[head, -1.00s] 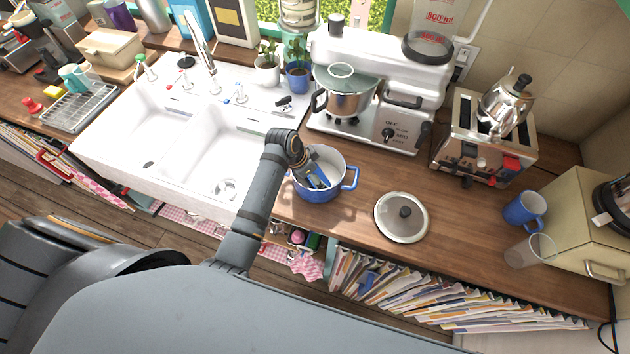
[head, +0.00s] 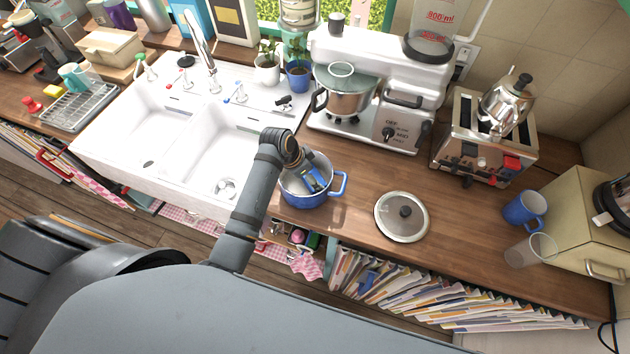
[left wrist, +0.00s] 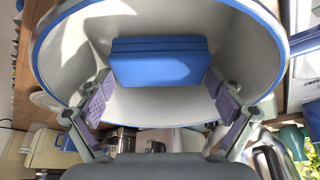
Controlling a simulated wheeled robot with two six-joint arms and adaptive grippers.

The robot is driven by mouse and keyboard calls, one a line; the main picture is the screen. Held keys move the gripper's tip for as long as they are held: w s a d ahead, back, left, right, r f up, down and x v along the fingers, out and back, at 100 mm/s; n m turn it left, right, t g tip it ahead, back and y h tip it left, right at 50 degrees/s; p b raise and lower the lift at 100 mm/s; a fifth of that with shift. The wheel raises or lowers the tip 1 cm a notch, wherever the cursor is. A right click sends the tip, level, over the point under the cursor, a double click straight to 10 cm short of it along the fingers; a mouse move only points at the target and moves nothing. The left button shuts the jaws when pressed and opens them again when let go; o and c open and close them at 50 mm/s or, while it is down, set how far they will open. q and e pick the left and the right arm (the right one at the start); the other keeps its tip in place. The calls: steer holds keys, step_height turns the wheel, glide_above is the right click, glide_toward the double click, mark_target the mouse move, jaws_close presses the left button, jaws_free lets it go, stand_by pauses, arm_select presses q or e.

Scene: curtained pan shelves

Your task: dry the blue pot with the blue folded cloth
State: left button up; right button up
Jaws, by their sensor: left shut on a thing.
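The blue pot (head: 308,202) has a pale inside and a blue side handle. It stands upright on the wooden counter, just right of the sink. My left gripper (head: 311,180) reaches down into it. In the left wrist view the pot's pale inner wall (left wrist: 75,50) surrounds the fingers. The blue folded cloth (left wrist: 160,66) sits between the fingertips of my left gripper (left wrist: 160,82), held by its two ends inside the pot. I cannot tell how firmly the cloth touches the wall. My right gripper is not in view.
A glass lid (head: 402,218) lies on the counter right of the pot. The white double sink (head: 185,150) is to its left. A white mixer with a metal bowl (head: 348,98) stands behind, a toaster (head: 470,155) back right. The counter between lid and blue mug (head: 524,209) is clear.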

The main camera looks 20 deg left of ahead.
arm_select(q)
steer(key=shift+w+d+r, duration=0.15)
steer(key=shift+w+d, duration=0.15)
step_height(320, 180, up, 14)
steer(key=shift+r, duration=0.2)
stand_by(0.6)
stand_by(0.5)
